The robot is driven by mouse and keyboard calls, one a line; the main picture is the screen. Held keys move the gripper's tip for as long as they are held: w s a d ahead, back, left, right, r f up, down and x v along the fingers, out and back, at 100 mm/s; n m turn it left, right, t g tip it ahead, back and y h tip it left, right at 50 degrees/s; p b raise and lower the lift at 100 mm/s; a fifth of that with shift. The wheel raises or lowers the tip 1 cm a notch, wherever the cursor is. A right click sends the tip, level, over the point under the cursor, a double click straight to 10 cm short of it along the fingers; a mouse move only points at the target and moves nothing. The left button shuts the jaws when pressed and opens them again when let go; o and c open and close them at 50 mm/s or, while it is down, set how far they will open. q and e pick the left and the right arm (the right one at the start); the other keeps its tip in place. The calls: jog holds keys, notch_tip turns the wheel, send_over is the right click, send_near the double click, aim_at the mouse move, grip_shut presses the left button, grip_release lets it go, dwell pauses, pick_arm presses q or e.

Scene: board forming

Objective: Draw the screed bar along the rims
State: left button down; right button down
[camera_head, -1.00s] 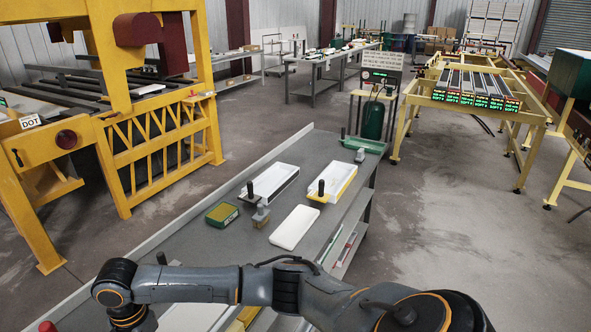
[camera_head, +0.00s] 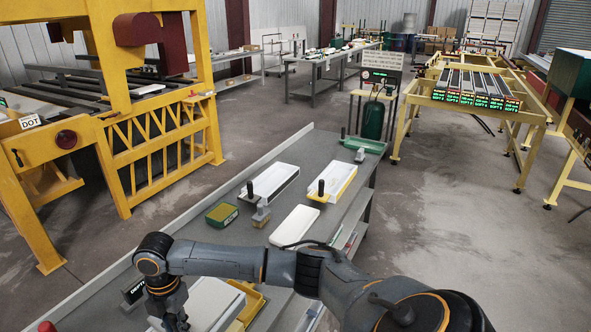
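My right arm reaches in from the bottom right, and its gripper (camera_head: 172,318) points down at the bottom left. The gripper is over the left side of a white tray or mould (camera_head: 212,298), partly hidden by my arm. I cannot tell whether its fingers are open, or whether they touch anything. No screed bar is clearly recognisable. Farther up the bench, upright black handles stand at the near ends of a white tray (camera_head: 277,180) and a yellow-edged white tray (camera_head: 341,183). My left gripper is not in view.
The grey bench (camera_head: 225,242) also carries a green box (camera_head: 222,215), a small block with a grey top (camera_head: 260,217), a plain white slab (camera_head: 294,226) and a yellow tray (camera_head: 249,300). A yellow press frame (camera_head: 150,150) stands left.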

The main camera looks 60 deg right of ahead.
jog(key=shift+w+d+b, duration=0.2)
jog(key=shift+w+d, duration=0.2)
jog(key=shift+d, duration=2.7)
jog(key=shift+w+d+b, duration=0.15)
jog(key=shift+w+d, duration=0.2)
jog(key=shift+d, duration=2.75)
jog(key=shift+w+d+b, duration=0.2)
jog(key=shift+w+d, duration=0.2)
jog(key=shift+d, duration=2.7)
jog(key=shift+r, duration=0.1)
jog(key=shift+r+p, duration=0.7)
jog(key=shift+r, duration=2.8)
jog(key=shift+a, duration=0.1)
